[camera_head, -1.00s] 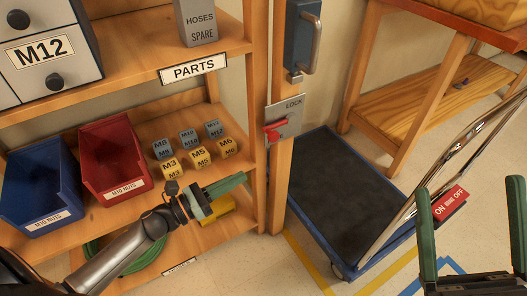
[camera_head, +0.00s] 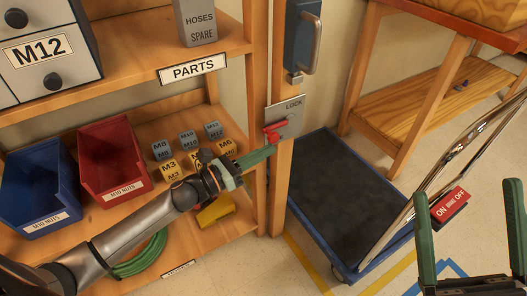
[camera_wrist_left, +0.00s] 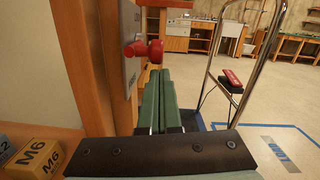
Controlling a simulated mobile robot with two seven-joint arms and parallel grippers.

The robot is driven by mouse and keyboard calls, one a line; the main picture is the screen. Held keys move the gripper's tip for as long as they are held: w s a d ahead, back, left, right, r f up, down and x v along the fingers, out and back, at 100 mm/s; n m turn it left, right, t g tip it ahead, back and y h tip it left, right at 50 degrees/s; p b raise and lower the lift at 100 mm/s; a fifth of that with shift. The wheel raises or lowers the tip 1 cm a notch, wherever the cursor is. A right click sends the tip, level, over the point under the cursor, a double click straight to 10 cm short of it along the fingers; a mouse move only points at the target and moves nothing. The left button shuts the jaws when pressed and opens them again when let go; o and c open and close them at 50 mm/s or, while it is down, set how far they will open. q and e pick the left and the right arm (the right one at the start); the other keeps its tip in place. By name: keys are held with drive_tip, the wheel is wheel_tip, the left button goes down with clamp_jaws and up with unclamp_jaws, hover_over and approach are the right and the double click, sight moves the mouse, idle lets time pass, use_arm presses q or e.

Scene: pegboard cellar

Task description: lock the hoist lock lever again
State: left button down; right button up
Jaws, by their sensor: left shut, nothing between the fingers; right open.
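The red lock lever (camera_head: 272,132) sits on a grey plate marked LOCK (camera_head: 288,116), fixed to a wooden post. The lever lies roughly level, its red end toward the left. In the left wrist view the red lever (camera_wrist_left: 154,51) stands out from the plate, just beyond my fingertips. My left gripper (camera_head: 268,152) is shut and empty, its green fingertips just below the lever. I cannot tell whether they touch it. My right gripper (camera_head: 470,190) is open and empty at the lower right, far from the lever.
A shelf with a red bin (camera_head: 113,160), a blue bin (camera_head: 42,190) and several labelled blocks lies left of the post. A blue box with a handle (camera_head: 303,40) is above the lever. A blue-edged trolley (camera_head: 345,205) stands to the right.

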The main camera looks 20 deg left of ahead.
use_arm(q)
drive_tip(key=shift+r, duration=0.1)
use_arm(e)
drive_tip(key=shift+r, duration=0.2)
use_arm(q)
drive_tip(key=shift+r+p, duration=0.2)
drive_tip(key=shift+p, duration=0.75)
use_arm(e)
drive_tip(key=shift+d+r, duration=0.3)
drive_tip(key=shift+r, duration=0.6)
use_arm(q)
drive_tip(key=shift+g, duration=0.3)
use_arm(e)
drive_tip(key=shift+r, duration=0.1)
use_arm(q)
drive_tip(key=shift+s+a+r+y+p, duration=0.1)
drive_tip(key=shift+r+y+p, duration=0.25)
drive_tip(key=shift+p, duration=0.8)
use_arm(e)
drive_tip(key=shift+d+r+n, duration=0.15)
drive_tip(key=shift+r+n, duration=0.15)
drive_tip(key=shift+r, duration=0.7)
